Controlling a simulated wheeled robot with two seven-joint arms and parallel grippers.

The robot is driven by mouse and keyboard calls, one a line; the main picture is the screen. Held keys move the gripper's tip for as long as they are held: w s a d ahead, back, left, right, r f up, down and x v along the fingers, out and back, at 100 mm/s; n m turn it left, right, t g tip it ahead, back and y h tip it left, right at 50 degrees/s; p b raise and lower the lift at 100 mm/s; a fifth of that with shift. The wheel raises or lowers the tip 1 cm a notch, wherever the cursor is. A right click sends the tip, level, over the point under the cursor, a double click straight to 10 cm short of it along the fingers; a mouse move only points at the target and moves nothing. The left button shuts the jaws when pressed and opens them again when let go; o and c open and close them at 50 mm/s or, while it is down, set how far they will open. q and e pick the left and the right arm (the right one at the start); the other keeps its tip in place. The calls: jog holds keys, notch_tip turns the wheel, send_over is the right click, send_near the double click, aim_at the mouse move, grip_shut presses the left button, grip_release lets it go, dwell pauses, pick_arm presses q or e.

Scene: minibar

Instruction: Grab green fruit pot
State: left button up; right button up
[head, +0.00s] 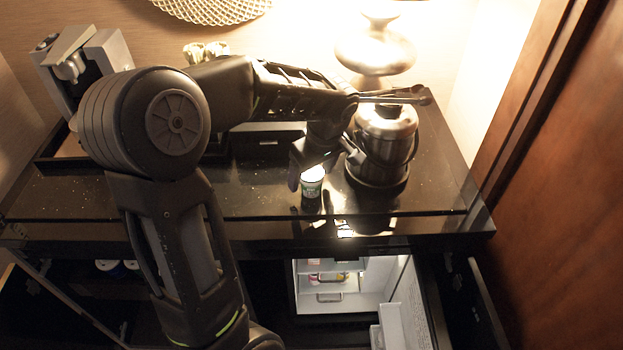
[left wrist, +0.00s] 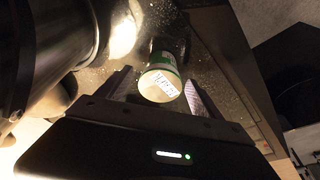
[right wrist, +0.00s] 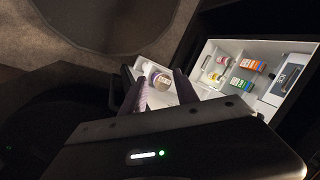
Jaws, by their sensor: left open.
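The green fruit pot (head: 312,182) is a small white cup with a green band, standing on the dark counter just left of the kettle. In the left wrist view the pot (left wrist: 161,80) shows its pale lid and green side between my gripper's fingers. My left gripper (head: 318,172) is open, with its fingers reaching down around the pot; I cannot tell if they touch it. It also shows in the left wrist view (left wrist: 158,88). My right gripper (right wrist: 160,92) is open and empty, seen only in the right wrist view, pointing at the open fridge.
A steel kettle (head: 386,135) stands close to the right of the pot. A lamp (head: 375,52) is behind it. A coffee machine (head: 85,62) stands at the back left. Below the counter, the lit fridge (head: 330,285) is open, with several small items inside.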

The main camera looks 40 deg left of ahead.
pick_arm(q)
jog(key=shift+c, duration=0.3)
jog(key=c, duration=1.5)
